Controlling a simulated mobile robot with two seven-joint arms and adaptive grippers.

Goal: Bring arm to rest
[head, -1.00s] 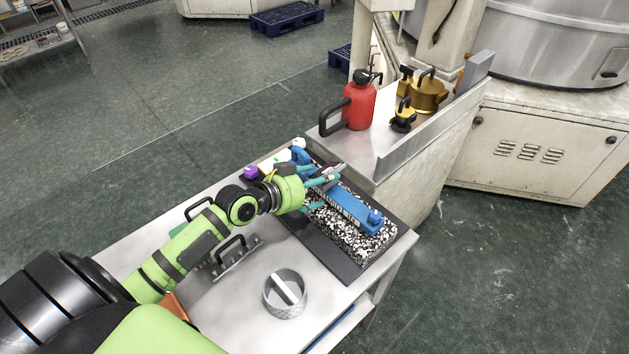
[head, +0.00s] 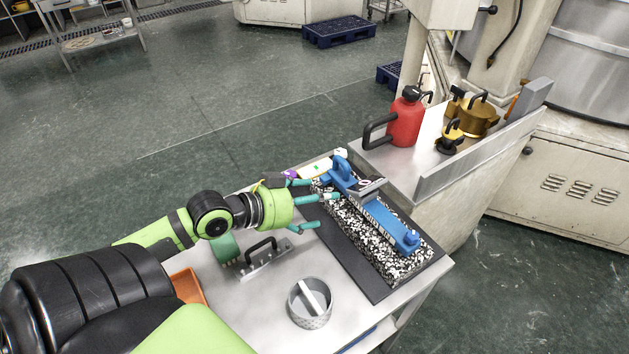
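My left arm reaches in from the left over the metal table. Its green gripper with teal fingers (head: 318,208) is open, with nothing seen between the fingers. The gripper is just left of a blue tool (head: 384,224) with a raised handle at its far end and a small knob at its near end. The blue tool lies along a black-and-white speckled slab (head: 352,238) on a dark mat (head: 369,283). The far fingers overlap the edge of the slab in the picture; I cannot tell whether they touch it. My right gripper is not in view.
On the table (head: 252,313) are a handled metal block (head: 262,263), a round metal container (head: 310,303) and an orange tray (head: 188,287). A red can (head: 405,122) and brass weights (head: 477,119) stand on the adjoining bench (head: 440,172). Green floor lies open beyond the table.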

